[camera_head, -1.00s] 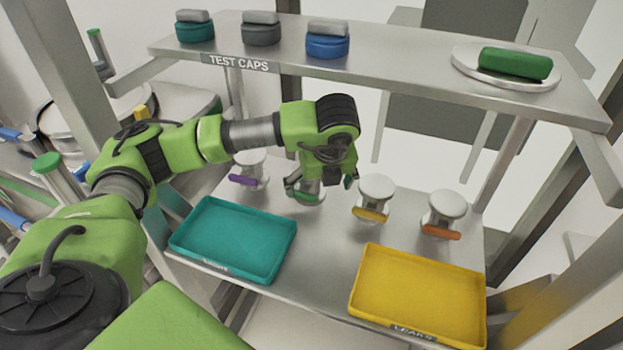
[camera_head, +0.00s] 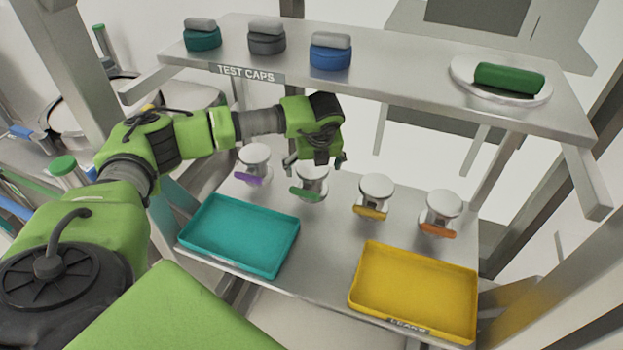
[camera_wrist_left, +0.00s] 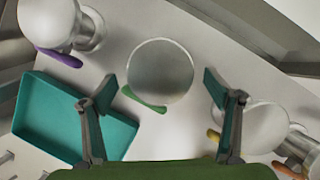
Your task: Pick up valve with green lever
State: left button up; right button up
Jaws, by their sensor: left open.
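The valve with the green lever (camera_head: 309,194) stands upright on the lower shelf, second from the left in a row of valves. My left gripper (camera_head: 316,162) is open and empty just above its round metal top. In the left wrist view the valve's disc-shaped top (camera_wrist_left: 160,72) lies between the two spread fingers of my left gripper (camera_wrist_left: 160,95), apart from both. Its green lever (camera_wrist_left: 143,100) sticks out at the lower left of the disc. In the head view the gripper covers part of the valve's top. My right gripper is not in view.
Valves with purple (camera_head: 252,178), yellow (camera_head: 370,212) and orange (camera_head: 437,231) levers stand beside it. A teal tray (camera_head: 240,236) and a yellow tray (camera_head: 413,290) lie in front. The upper shelf (camera_head: 400,80), with caps and a plate, overhangs behind.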

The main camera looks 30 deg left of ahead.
pick_arm(q)
jog(key=c, duration=1.6)
jog(key=shift+w+r, duration=0.1)
jog(key=c, duration=0.5)
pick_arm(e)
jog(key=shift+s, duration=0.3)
pick_arm(q)
jog(key=shift+r, duration=0.1)
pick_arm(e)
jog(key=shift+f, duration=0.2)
